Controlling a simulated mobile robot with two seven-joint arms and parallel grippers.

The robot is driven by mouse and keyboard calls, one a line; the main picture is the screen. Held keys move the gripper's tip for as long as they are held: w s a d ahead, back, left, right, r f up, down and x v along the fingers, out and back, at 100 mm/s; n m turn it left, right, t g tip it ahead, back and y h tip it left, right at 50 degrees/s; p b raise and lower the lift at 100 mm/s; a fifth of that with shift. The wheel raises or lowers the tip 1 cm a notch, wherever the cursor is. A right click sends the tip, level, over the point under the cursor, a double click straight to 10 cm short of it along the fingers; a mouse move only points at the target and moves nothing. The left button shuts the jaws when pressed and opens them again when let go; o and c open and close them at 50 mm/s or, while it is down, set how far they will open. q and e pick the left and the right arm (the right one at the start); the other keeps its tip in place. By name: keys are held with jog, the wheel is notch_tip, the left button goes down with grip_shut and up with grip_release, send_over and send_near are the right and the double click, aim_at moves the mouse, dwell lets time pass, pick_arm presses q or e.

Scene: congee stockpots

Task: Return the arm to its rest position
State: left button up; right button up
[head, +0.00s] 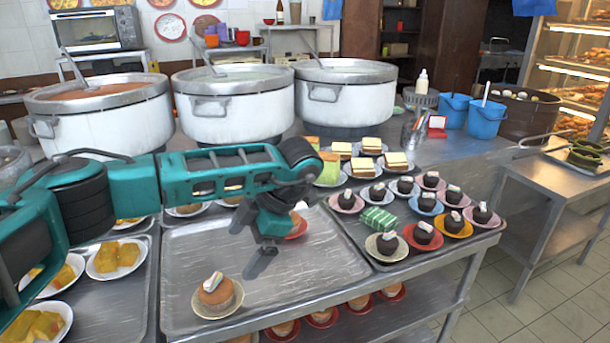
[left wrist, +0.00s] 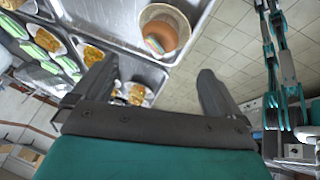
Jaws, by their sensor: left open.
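My left arm reaches in from the left in the head view, across the front of the counter. Its gripper (head: 254,240) hangs with the fingers apart over the large metal tray (head: 300,262). A cupcake (head: 215,291) with a white topping sits on a small plate at that tray's front left, apart from the fingers. In the left wrist view the two fingers of the gripper (left wrist: 158,72) are spread wide with nothing held between them. No right gripper can be made out.
Large white pots (head: 235,105) stand along the back. A tray of dark cupcakes (head: 424,233) lies to the right, and plates of yellow food (head: 117,256) lie under and beside my arm at left. Blue buckets (head: 487,118) stand back right. Most of the middle tray is bare.

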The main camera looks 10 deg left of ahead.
pick_arm(q)
jog(key=s+d+f+g+h, duration=0.1)
jog(key=s+d+f+h, duration=0.25)
jog(key=d, duration=0.35)
jog(key=s+d+f+m+g+h, duration=0.1)
jog(key=s+d+f+g+h, duration=0.15)
jog(key=s+d, duration=0.3)
jog(key=s+d+f+g+h, duration=0.1)
jog(key=s+d+f+h, duration=0.3)
jog(key=d, duration=0.4)
jog(key=s+d+r+n+h, duration=0.5)
jog(key=d+r+n+h, duration=0.4)
jog(key=h, duration=0.5)
jog(key=w+a+f+n+t+y, duration=0.2)
jog(key=w+a+n+t+y, duration=0.3)
jog(key=n+t, duration=0.6)
jog(key=w+a+f+n+t, duration=0.2)
jog(key=w+a+n+t, duration=0.2)
jog(key=a+n+t, duration=0.55)
jog(key=s+a+f+n+g+y, duration=0.2)
jog(key=s+a+f+n+y, duration=0.3)
jog(key=s+a+f+n, duration=0.1)
jog(key=s+a+f+n+g+y, duration=0.2)
jog(key=s+a+f+n+y, duration=0.4)
jog(key=f, duration=0.6)
jog(key=a+n, duration=0.2)
jog(key=n, duration=0.1)
jog(key=shift+a+f+n, duration=0.2)
jog(key=shift+n, duration=0.15)
